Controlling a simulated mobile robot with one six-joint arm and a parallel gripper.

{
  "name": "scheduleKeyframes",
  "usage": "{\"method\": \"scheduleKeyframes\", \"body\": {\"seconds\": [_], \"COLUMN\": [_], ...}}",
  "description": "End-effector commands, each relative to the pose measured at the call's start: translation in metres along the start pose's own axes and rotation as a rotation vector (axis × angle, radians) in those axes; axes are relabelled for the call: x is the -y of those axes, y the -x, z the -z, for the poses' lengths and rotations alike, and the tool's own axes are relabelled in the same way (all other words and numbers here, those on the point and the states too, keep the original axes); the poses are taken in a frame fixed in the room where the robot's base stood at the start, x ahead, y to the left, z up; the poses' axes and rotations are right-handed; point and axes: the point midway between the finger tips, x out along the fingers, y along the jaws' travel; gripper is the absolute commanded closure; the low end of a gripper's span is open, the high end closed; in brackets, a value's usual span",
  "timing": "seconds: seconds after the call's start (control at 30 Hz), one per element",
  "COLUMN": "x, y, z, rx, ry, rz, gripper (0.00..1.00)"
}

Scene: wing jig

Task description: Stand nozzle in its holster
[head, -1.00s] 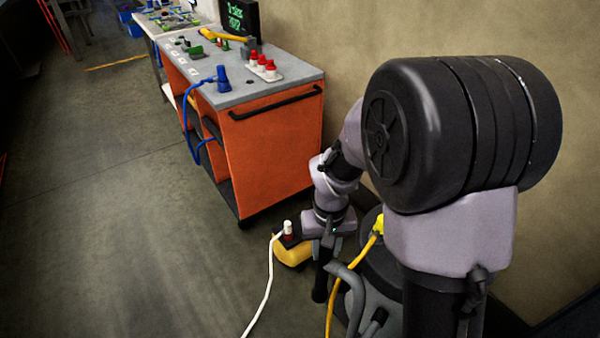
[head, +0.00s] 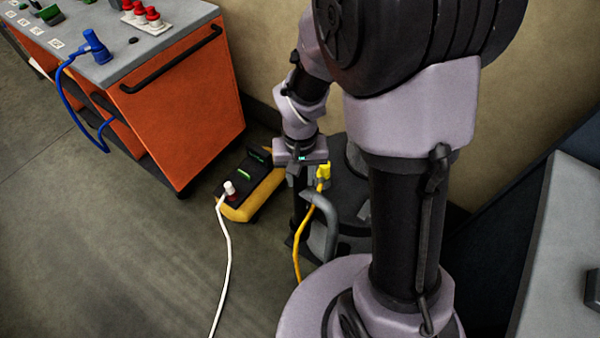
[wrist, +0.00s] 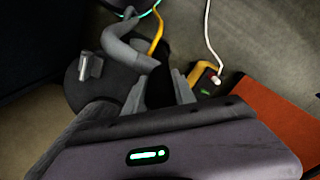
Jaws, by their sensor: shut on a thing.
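My gripper (head: 299,168) hangs low beside a dark round vacuum-like machine (head: 350,240). In the wrist view my gripper (wrist: 160,98) is shut on a black piece, which I take to be the nozzle (wrist: 158,84). In the head view a black tube (head: 299,210) runs down below the jaws. A grey curved hose (head: 329,222) rises beside it and also shows in the wrist view (wrist: 128,45). A small grey bracket (wrist: 91,67) stands on the round machine; I cannot tell whether it is the holster. The nozzle's lower end is hidden.
A yellow and black power box (head: 250,205) with a white plug (head: 229,187) and cable sits left of the gripper. A yellow plug (head: 323,173) and cable are close on the right. An orange cart (head: 175,110) stands at upper left. Floor at left is clear.

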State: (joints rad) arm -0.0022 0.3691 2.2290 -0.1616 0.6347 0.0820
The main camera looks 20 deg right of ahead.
Motion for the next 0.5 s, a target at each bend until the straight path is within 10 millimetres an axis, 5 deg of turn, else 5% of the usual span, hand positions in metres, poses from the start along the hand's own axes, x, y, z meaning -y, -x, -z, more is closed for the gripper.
{"method": "scheduleKeyframes", "body": {"seconds": [0.5], "x": [0.0001], "y": [-0.0062], "z": [0.0004], "rx": [-0.001], "ry": [0.0], "rz": [0.0], "gripper": [1.0]}}
